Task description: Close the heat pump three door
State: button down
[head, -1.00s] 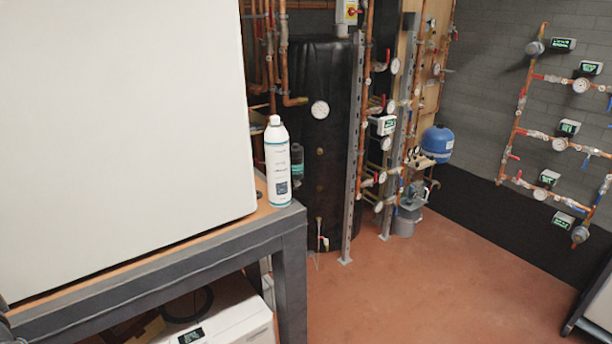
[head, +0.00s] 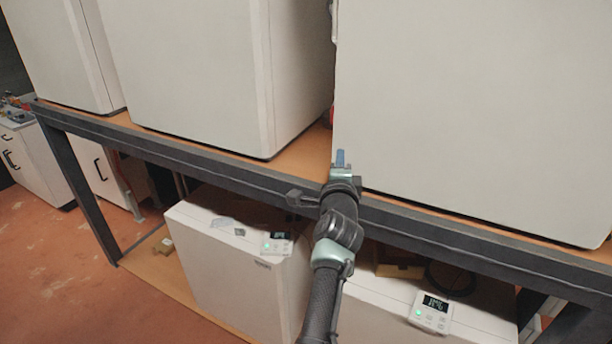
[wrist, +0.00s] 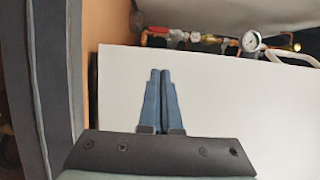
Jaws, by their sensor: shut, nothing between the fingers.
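Three large white heat pump cabinets stand on the bench: a left one (head: 62,50), a middle one (head: 190,75) and a right one (head: 480,100). No number shows on them, so I cannot tell which is three. My gripper (head: 340,156) is at the lower left edge of the right cabinet, just above the bench edge. In the wrist view, its blue fingers (wrist: 162,75) are together and empty in front of a white panel (wrist: 230,95). I cannot tell whether they touch it, or whether any door is ajar.
The dark bench frame (head: 130,140) runs below the cabinets. Smaller white units with displays (head: 235,255) sit on the lower shelf. Copper pipes and a gauge (wrist: 250,41) show beyond the panel in the wrist view. Open red floor (head: 60,260) lies at left.

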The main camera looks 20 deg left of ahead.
jog(key=s+a, duration=0.8)
jog(key=s+d+r+n+t+h+b, duration=0.2)
jog(key=s+d+r+n+t, duration=0.1)
jog(key=d+r, duration=0.75)
jog(key=s+d+r+n+t+h+b, duration=0.1)
jog(key=s+d+r+n+t+h, duration=0.15)
jog(key=d+r, duration=0.8)
jog(key=s+d+r+n+t+b, duration=0.1)
jog(key=s+d+r+n, duration=0.1)
jog(key=s, duration=0.5)
jog(key=s+d+r+n+t, duration=0.2)
jog(key=s+r+n, duration=0.2)
jog(key=s, duration=0.3)
jog(key=s+d+r+n+t+h+b, duration=0.1)
jog(key=s+d+r+n, duration=0.1)
jog(key=s+r, duration=0.3)
jog(key=s+n, duration=0.1)
jog(key=s, duration=0.2)
jog(key=shift+d+r+b, duration=0.3)
jog(key=shift+t, duration=0.25)
